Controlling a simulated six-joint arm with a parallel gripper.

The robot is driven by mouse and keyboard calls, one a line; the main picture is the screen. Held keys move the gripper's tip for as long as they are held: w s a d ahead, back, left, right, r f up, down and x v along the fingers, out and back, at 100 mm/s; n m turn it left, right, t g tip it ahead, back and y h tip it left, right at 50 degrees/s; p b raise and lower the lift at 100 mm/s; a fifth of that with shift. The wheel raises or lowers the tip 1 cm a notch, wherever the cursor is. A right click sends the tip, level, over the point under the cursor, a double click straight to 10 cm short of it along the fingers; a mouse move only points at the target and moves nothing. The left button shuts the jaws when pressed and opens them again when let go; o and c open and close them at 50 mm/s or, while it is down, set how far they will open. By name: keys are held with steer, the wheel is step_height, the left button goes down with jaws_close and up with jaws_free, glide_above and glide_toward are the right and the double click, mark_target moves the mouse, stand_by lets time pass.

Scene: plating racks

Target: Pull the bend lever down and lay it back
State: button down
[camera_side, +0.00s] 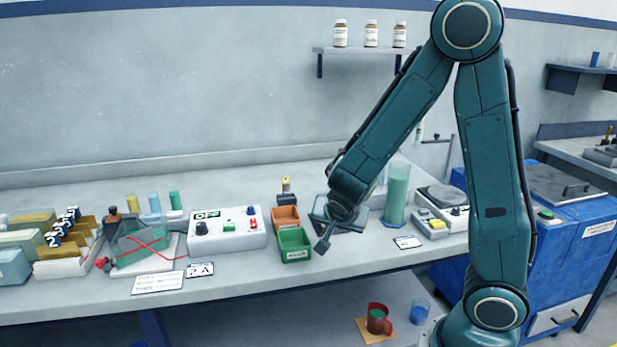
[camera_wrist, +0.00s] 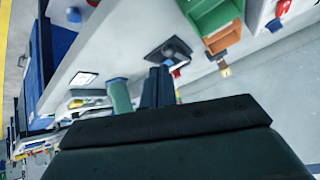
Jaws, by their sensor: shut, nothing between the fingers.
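My gripper (camera_side: 322,246) is shut and empty, pointing down just right of the green bin in the side view. Its blue-grey fingers (camera_wrist: 158,72) sit together in the wrist view. A dark square-based fixture (camera_wrist: 172,48) lies just beyond the fingertips; its flat base (camera_side: 352,226) shows partly behind my wrist in the side view. I cannot make out the bend lever for certain; my arm and fingers cover part of this fixture. A small black-and-yellow device (camera_side: 286,186) stands behind the orange bin, apart from my gripper.
A green bin (camera_side: 294,245) and an orange bin (camera_side: 286,218) stand left of my gripper. A tall green cylinder (camera_side: 396,194) stands to the right, before a scale-like unit (camera_side: 441,222). A white control box (camera_side: 226,234) reads OFF. The bench front edge is close.

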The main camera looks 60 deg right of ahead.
steer(key=v, duration=0.8)
steer(key=shift+r, duration=0.45)
steer(key=shift+s, duration=0.1)
